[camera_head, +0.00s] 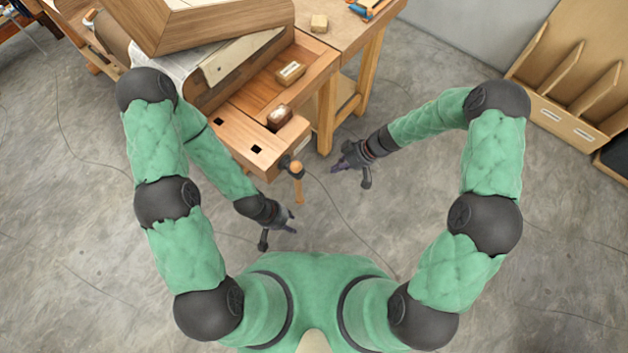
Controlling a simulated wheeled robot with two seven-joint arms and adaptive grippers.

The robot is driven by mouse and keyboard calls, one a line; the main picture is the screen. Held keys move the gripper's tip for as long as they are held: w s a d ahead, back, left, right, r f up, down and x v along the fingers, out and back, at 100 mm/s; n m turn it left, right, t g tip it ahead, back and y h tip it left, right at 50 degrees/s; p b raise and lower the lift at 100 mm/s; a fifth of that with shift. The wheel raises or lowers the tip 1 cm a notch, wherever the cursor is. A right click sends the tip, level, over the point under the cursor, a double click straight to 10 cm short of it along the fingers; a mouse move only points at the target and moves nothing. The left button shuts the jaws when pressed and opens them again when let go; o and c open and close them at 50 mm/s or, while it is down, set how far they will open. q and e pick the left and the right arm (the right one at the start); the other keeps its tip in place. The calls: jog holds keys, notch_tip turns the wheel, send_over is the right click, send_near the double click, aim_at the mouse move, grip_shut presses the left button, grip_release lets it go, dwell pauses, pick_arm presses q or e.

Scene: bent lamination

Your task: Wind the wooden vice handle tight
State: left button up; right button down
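The wooden vice handle (298,187) hangs nearly upright from the vice screw (296,167) at the near right end of the workbench (243,139). My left gripper (284,228) is below and slightly left of the handle, apart from it, with its fingers spread and nothing between them. My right gripper (352,172) is to the right of the handle, also apart from it. Its fingers look spread and empty. Neither gripper touches the vice.
A small wooden plane (279,117) and a block (290,72) lie on the bench. A slotted wooden rack (570,80) stands at the right. Floor around the handle is clear apart from thin dark lines.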

jog(key=s+a+f+b, duration=0.3)
jog(key=a+f+b, duration=0.3)
jog(key=a+f, duration=0.2)
jog(key=shift+a+b, duration=0.35)
jog(key=shift+a, duration=0.1)
jog(key=shift+s, duration=0.15)
jog(key=shift+s+a+f+g+y+p, duration=0.1)
jog(key=shift+s+a+g+y+p, duration=0.25)
jog(key=shift+p, duration=0.3)
